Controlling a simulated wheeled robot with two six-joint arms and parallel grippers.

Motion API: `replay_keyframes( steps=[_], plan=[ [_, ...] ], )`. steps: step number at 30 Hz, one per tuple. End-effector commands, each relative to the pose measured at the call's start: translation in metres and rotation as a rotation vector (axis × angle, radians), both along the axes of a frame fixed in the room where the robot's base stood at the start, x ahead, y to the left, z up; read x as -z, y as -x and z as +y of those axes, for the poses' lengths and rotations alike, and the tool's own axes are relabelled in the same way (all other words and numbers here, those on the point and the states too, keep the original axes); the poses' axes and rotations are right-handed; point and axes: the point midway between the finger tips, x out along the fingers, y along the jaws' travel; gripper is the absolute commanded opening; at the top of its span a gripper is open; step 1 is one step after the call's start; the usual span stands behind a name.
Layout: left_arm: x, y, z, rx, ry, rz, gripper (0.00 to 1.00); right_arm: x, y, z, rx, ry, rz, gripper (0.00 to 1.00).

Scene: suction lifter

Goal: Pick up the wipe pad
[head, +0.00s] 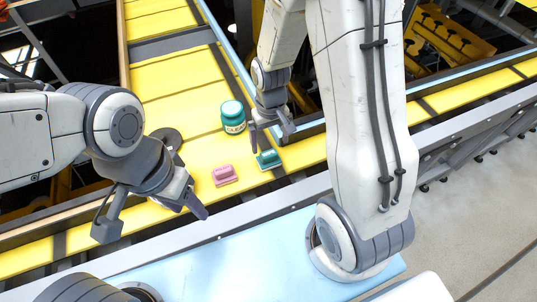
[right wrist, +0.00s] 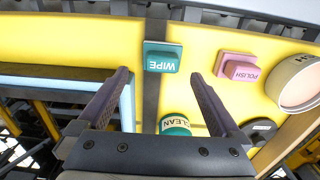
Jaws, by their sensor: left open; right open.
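The wipe pad is a small teal block (head: 268,159) on the yellow surface. In the right wrist view the wipe pad (right wrist: 162,57) shows the word WIPE upside down, just beyond and between my fingertips. My right gripper (head: 271,139) is open and empty, pointing down close to the pad. Its two dark fingers (right wrist: 160,76) stand apart, with the pad not gripped. My left gripper (head: 152,218) is open and empty, near the front edge of the yellow surface, left of the pads.
A pink POLISH pad (head: 224,176) lies left of the wipe pad. A teal CLEAN jar (head: 233,118) stands behind them. A dark disc (head: 168,139) lies farther left. The right wrist view also shows a pale round container (right wrist: 298,84). A grey rail (head: 225,226) runs along the front.

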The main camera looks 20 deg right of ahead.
Motion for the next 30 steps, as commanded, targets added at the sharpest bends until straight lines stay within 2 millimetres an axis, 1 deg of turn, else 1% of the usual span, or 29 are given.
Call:
replay_keyframes(
  steps=[3, 8, 11, 16, 18, 21, 24, 30],
  plan=[
    [-0.003, 0.0, 0.0, 0.001, 0.0, 0.0, 0.5, 0.014, 0.001, 0.0, 0.0, 0.0, 0.004, 1.0],
    [-0.005, 0.0, 0.0, 0.001, 0.0, 0.0, 0.5, 0.023, 0.001, 0.0, 0.001, 0.0, 0.001, 1.0],
    [-0.011, 0.0, 0.0, 0.002, 0.0, 0.0, 0.5, 0.03, 0.001, 0.001, 0.001, 0.0, 0.004, 1.0],
    [-0.022, 0.0, 0.0, 0.003, 0.0, 0.0, 0.5, 0.05, 0.001, 0.003, 0.0, 0.0, 0.007, 1.0],
    [-0.023, 0.0, 0.0, 0.004, 0.0, 0.0, 0.5, 0.06, 0.0, 0.003, 0.001, 0.0, 0.005, 1.0],
    [-0.025, 0.0, 0.0, 0.004, 0.0, 0.0, 0.5, 0.068, 0.0, 0.003, 0.001, 0.0, 0.002, 1.0],
    [-0.025, 0.0, 0.0, 0.004, 0.0, 0.0, 0.5, 0.073, -0.001, 0.003, 0.001, 0.0, 0.0, 1.0],
    [-0.025, 0.0, 0.0, 0.004, 0.0, 0.0, 0.5, 0.073, -0.001, 0.003, 0.001, 0.0, -0.001, 1.0]
  ],
)
